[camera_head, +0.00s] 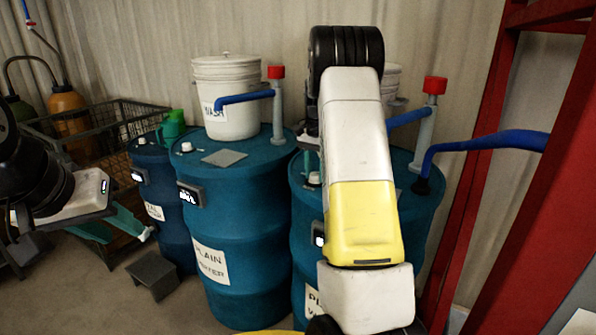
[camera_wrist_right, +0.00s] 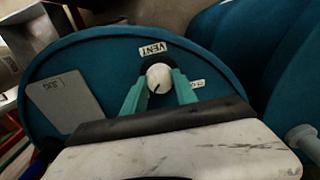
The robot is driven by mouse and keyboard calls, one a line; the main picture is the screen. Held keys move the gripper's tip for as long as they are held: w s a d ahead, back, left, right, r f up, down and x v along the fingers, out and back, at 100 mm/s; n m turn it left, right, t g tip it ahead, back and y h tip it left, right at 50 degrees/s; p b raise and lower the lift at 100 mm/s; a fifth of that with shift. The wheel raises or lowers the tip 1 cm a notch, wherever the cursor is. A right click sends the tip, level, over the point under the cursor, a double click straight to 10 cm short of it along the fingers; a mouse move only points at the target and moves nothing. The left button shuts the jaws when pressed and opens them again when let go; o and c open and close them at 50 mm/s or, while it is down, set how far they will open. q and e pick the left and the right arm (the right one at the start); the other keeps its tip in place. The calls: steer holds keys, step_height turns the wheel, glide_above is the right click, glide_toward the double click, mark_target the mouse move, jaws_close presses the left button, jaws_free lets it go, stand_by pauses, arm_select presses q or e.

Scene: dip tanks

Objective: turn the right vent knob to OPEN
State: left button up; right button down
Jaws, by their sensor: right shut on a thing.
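The right vent knob (camera_wrist_right: 158,77) is a round white knob with a dark pointer line, on the teal barrel lid under a VENT label (camera_wrist_right: 153,49). The pointer line runs toward the lower left in the right wrist view. My right gripper (camera_wrist_right: 159,88) has its two green fingers shut on the knob, one on each side. In the head view the right arm covers much of the right barrel (camera_head: 305,225). My left gripper (camera_head: 120,227) is open and empty at the left.
A middle barrel (camera_head: 235,235) carries a white bucket (camera_head: 226,105) and a blue pipe (camera_head: 245,98). A grey plate (camera_wrist_right: 68,100) lies on the lid beside the knob. A red frame (camera_head: 490,150) stands at the right.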

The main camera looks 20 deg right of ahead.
mark_target(315, 174)
steer(key=c, duration=1)
jaws_free()
steer(key=shift+o, duration=0.2)
steer(key=shift+r, duration=3.9)
